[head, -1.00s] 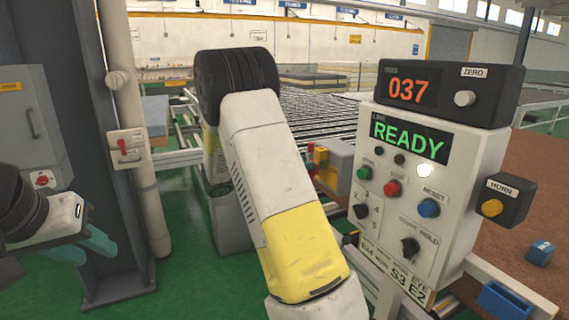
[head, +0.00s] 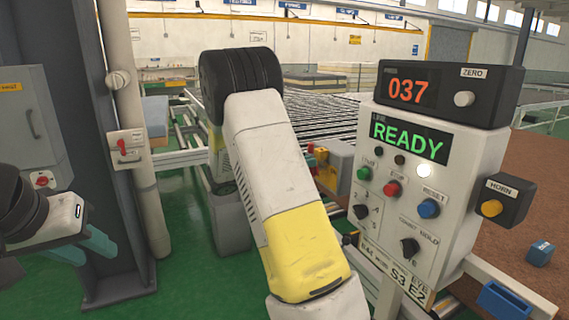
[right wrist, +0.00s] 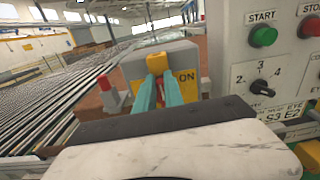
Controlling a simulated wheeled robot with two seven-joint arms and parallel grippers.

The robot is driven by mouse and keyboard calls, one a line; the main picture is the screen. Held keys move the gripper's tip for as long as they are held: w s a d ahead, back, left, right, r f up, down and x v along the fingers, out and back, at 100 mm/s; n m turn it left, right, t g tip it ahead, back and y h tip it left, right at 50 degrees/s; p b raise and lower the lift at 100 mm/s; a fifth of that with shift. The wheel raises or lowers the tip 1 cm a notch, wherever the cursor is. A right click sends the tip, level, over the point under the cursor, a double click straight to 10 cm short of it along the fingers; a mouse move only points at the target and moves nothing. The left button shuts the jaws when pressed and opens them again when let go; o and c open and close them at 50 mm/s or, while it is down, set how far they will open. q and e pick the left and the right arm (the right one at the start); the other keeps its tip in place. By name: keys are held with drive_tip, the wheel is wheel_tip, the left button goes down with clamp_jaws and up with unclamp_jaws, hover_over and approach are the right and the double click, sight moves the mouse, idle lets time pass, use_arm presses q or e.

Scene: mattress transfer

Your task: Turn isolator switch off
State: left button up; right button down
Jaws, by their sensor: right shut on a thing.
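The switch box (right wrist: 185,62) is grey with a yellow label reading "ON" and a yellow handle (right wrist: 156,62) on its front. It stands just left of the control panel, and also shows in the head view (head: 340,160). My right gripper (right wrist: 158,80) has its teal fingers at the yellow handle and is shut on it; the fingers hide part of the handle and label. In the head view my right forearm and gripper are hidden behind my upper arm links. My left gripper (head: 98,258) is open and empty at the lower left, away from the switch.
The control panel (head: 425,180) showing READY stands close right of the switch box, with buttons and knobs. A roller conveyor (head: 320,105) runs behind. A column (head: 100,200) carries a red-lever box (head: 128,148). A grey cabinet (head: 25,125) stands at left.

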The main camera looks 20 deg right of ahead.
drive_tip(key=shift+f+n, duration=0.3)
drive_tip(key=shift+w+a+f+n, duration=0.1)
drive_tip(key=shift+w+f+n, duration=0.4)
drive_tip(key=shift+n, duration=2.35)
drive_tip(key=shift+w+f+n, duration=0.35)
drive_tip(key=shift+f+n, duration=0.15)
drive_tip(key=shift+n, duration=2.4)
drive_tip(key=shift+w+a+f+n, duration=0.1)
drive_tip(key=shift+w+f+n, duration=0.4)
drive_tip(key=shift+n, duration=2.35)
drive_tip(key=shift+s, duration=0.1)
drive_tip(key=c, duration=1.4)
unclamp_jaws()
drive_tip(key=shift+d+r, duration=0.1)
drive_tip(key=shift+r, duration=0.05)
drive_tip(key=shift+c, duration=0.2)
drive_tip(key=a, duration=0.7)
drive_tip(key=shift+s+a, duration=0.25)
drive_tip(key=shift+a, duration=0.15)
